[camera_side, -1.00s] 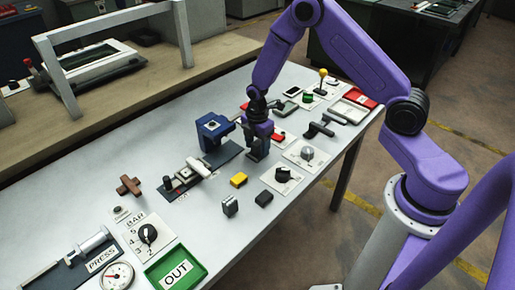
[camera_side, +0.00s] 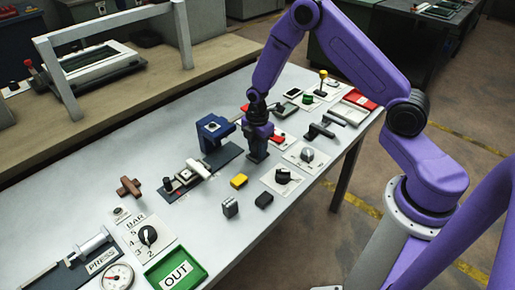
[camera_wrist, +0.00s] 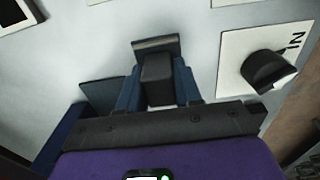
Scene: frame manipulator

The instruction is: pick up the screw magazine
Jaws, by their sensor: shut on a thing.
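My gripper (camera_side: 257,154) points down at the middle of the table, to the right of the blue press-like fixture. In the wrist view its two blue fingers (camera_wrist: 157,84) are closed on a dark grey block with a wider dark plate at its far end. I take this block to be the screw magazine (camera_wrist: 155,68). It sits between the fingers, in contact with both. In the side view the fingers mostly hide it, and I cannot tell whether it touches the table.
The blue fixture (camera_side: 212,130) stands close by on the left. A white plate with a black knob (camera_side: 283,176) is just to the right. A yellow block (camera_side: 239,180), a grey block (camera_side: 230,207) and a black block (camera_side: 264,200) lie in front. The green OUT tray (camera_side: 190,256) is at the near edge.

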